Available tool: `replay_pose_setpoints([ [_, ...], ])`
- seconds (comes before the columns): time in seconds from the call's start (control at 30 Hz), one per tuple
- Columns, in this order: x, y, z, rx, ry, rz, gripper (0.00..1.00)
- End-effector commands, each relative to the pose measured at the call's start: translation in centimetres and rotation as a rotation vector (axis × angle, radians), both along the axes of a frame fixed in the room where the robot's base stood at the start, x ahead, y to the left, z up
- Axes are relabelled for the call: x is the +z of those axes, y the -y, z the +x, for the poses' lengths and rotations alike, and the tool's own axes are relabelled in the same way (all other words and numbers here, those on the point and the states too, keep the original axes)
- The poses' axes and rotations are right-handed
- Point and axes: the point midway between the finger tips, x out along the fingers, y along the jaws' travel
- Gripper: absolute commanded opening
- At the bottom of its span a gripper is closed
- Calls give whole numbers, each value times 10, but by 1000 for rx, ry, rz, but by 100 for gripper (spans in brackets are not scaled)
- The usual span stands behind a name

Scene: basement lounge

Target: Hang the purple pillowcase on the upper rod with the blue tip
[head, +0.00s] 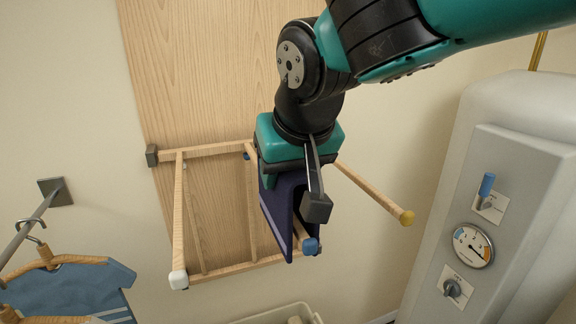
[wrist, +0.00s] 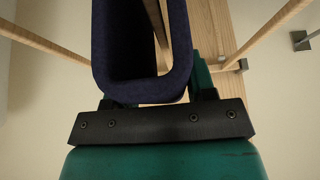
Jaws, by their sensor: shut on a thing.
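The blue tip (head: 310,246) of a rod shows at the pillowcase's lower right edge in the head view. A piece of wooden rod shows between the two cloth sides there. In the wrist view the pillowcase (wrist: 142,90) loops in front of my gripper (wrist: 152,103), and a wooden rod (wrist: 156,25) shows inside the loop. I cannot tell whether the cloth rests on the rod.
The wooden rack is fixed to a wood panel (head: 190,70). Other rods end in a yellow tip (head: 407,218) and a white tip (head: 178,279). A grey boiler-like unit with a gauge (head: 473,246) stands right. A blue garment (head: 75,290) hangs lower left; a pale bin (head: 275,318) is below.

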Motion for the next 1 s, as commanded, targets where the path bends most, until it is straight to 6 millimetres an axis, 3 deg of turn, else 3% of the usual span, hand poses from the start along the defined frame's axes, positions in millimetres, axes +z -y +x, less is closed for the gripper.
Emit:
replay_pose_setpoints([
  [0.6,-56,0,0,0,0,0,25],
  [1.0,-73,0,0,0,0,0,25],
])
